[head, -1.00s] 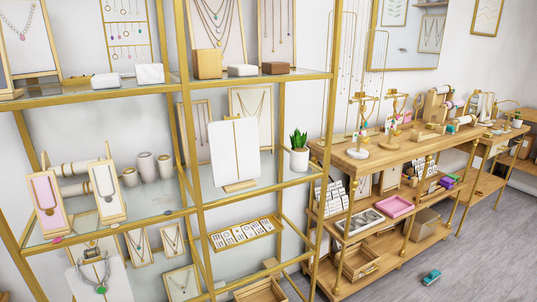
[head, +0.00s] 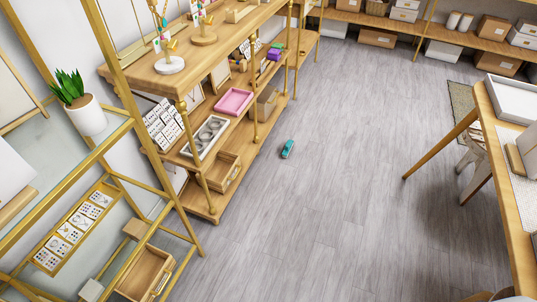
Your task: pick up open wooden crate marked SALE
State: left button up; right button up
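Two open wooden crates show in the head view. One crate (head: 168,271) sits low at the bottom left, at the base of the gold-framed glass shelf. The other crate (head: 231,178) is on the lower shelf of the wooden display table, under a tray of bracelets. I cannot read a SALE mark on either, so I cannot tell which is the marked one. Neither of my grippers is in view.
The gold-framed glass shelf (head: 150,125) and the wooden display table (head: 180,82) line the left. A small teal object (head: 287,149) lies on the floor. A wooden table (head: 497,130) stands at right.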

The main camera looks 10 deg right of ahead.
aim_at(224, 169)
jog(key=i+l+z, duration=0.15)
jog(key=i+z, duration=0.25)
jog(key=i, duration=0.2)
jog(key=i+j+z, duration=0.1)
jog(key=i+z, duration=0.25)
jog(key=i, duration=0.25)
jog(key=i+l+u, duration=0.15)
jog(key=i+u, duration=0.2)
jog(key=i+l+u, duration=0.25)
jog(key=i+u, duration=0.15)
jog(key=i, duration=0.05)
